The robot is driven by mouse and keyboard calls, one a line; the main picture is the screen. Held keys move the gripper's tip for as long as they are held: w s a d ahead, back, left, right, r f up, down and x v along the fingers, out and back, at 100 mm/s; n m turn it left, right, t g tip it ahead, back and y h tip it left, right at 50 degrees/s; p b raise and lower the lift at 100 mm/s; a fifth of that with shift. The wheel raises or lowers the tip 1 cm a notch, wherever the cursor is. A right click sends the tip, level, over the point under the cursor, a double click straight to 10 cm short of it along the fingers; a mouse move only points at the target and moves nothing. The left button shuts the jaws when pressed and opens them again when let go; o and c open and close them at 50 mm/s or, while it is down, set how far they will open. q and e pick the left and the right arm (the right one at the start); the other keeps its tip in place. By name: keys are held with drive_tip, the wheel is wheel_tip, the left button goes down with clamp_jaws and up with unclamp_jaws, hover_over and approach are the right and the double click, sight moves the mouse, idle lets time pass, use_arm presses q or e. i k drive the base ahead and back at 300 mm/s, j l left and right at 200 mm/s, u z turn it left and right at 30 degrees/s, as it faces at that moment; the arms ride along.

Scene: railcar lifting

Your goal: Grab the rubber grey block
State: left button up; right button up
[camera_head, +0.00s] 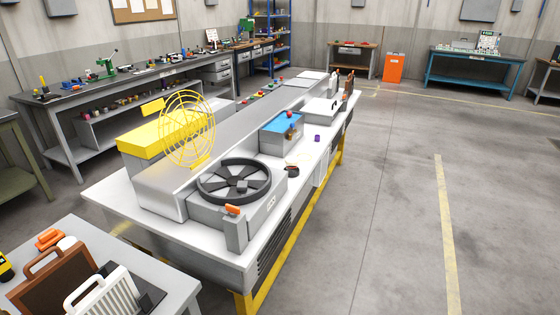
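I cannot make out with certainty which item is the rubber grey block. A dark grey flat piece (150,294) lies on the small near table at the lower left, partly hidden behind a white ribbed piece (100,292). A small dark item (292,171) lies on the long white unit (303,185), but its shape is too small to tell. A light grey upright box (236,234) with an orange top stands at the near end of that unit, beside the black fan. Neither of my grippers is in view.
The long unit carries a black fan (234,180), a yellow wire guard (187,128), a yellow box (157,138) and a blue-topped box (281,134). A brown handled piece (52,284) stands on the near table (176,268). The floor (410,215) at right is clear.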

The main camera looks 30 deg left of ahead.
sight(243, 186)
drive_tip(key=i+u, duration=0.1)
drive_tip(key=i, duration=0.45)
drive_tip(key=i+l+u, duration=0.1)
drive_tip(key=i, duration=0.5)
drive_tip(key=i+l+u, duration=0.1)
drive_tip(key=i, duration=0.45)
drive_tip(key=i+l+u, duration=0.1)
drive_tip(key=i, duration=0.45)
drive_tip(key=i+l+u, duration=0.1)
drive_tip(key=i+u, duration=0.2)
drive_tip(key=u, duration=0.2)
drive_tip(key=i+l+u, duration=0.2)
drive_tip(key=u, duration=0.3)
drive_tip(key=i+l+u, duration=0.3)
drive_tip(key=u, duration=0.2)
drive_tip(key=i+l+u, duration=0.15)
drive_tip(key=l+u, duration=0.3)
drive_tip(key=i+l+u, duration=0.1)
drive_tip(key=l+u, duration=0.4)
